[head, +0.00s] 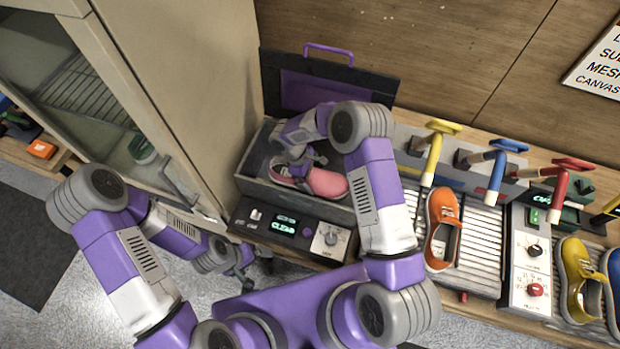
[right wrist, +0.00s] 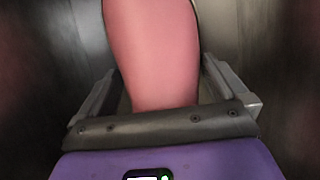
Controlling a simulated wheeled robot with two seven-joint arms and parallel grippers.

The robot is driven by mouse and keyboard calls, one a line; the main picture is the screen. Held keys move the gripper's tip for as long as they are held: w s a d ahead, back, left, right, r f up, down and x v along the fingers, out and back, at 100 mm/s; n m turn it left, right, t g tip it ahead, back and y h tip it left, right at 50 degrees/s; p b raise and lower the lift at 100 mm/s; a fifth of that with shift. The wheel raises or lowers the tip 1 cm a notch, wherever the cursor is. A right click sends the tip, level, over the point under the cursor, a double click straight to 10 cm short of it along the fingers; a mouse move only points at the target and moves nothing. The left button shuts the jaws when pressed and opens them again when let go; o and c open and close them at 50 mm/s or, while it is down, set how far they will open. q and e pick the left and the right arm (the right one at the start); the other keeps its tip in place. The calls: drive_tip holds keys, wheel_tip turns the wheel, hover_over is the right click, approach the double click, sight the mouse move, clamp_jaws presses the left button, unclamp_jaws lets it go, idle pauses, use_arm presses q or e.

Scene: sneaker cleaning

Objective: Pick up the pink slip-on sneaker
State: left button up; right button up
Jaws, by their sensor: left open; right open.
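The pink slip-on sneaker (head: 327,184) lies in the open dark bin of a machine in the head view, with a pale sole edge. My right gripper (head: 300,170) reaches down into the bin over the sneaker and hides part of it. In the right wrist view, the pink upper (right wrist: 152,50) runs between the two open fingers of this gripper (right wrist: 160,90). Whether the fingers touch it cannot be told. My left gripper (head: 250,275) is open and empty, low in front of the machine, away from the sneaker.
The bin's lid (head: 322,85) stands open behind. A control panel (head: 290,230) with a lit display is at its front. A tall cabinet (head: 185,80) stands close on the left. To the right are an orange sneaker (head: 442,230), coloured-handled levers and a yellow sneaker (head: 578,280).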

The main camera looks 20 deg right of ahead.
drive_tip(key=shift+c, duration=0.3)
drive_tip(key=c, duration=0.7)
drive_tip(key=shift+c, duration=0.6)
drive_tip(key=shift+r, duration=0.15)
